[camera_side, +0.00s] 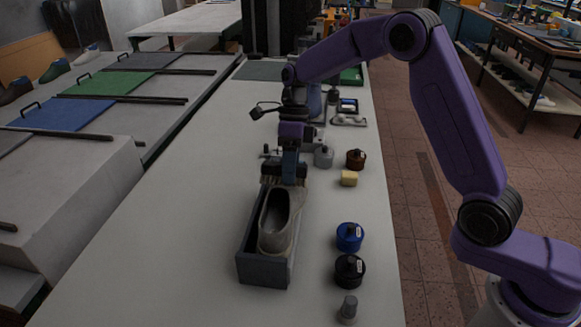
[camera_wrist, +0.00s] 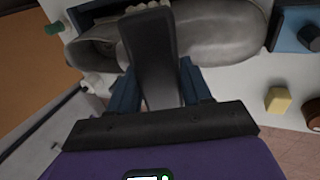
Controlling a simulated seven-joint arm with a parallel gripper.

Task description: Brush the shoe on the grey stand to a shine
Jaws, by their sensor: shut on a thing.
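The grey shoe (camera_side: 276,232) sits in a dark grey open stand (camera_side: 265,272) on the pale bench. Its opening faces up at the near end. In the wrist view the shoe (camera_wrist: 215,35) lies across the top, with its smooth closed part to the right and its opening to the left. My gripper (camera_side: 287,175) is above the far part of the shoe, shut on a dark-handled brush (camera_wrist: 152,50) with cream bristles. The brush covers the middle of the shoe in the wrist view. I cannot tell whether the bristles touch the shoe.
A blue jar (camera_side: 349,237), a black jar (camera_side: 349,272) and a small grey bottle (camera_side: 348,308) stand nearer. The bench left of the stand is clear.

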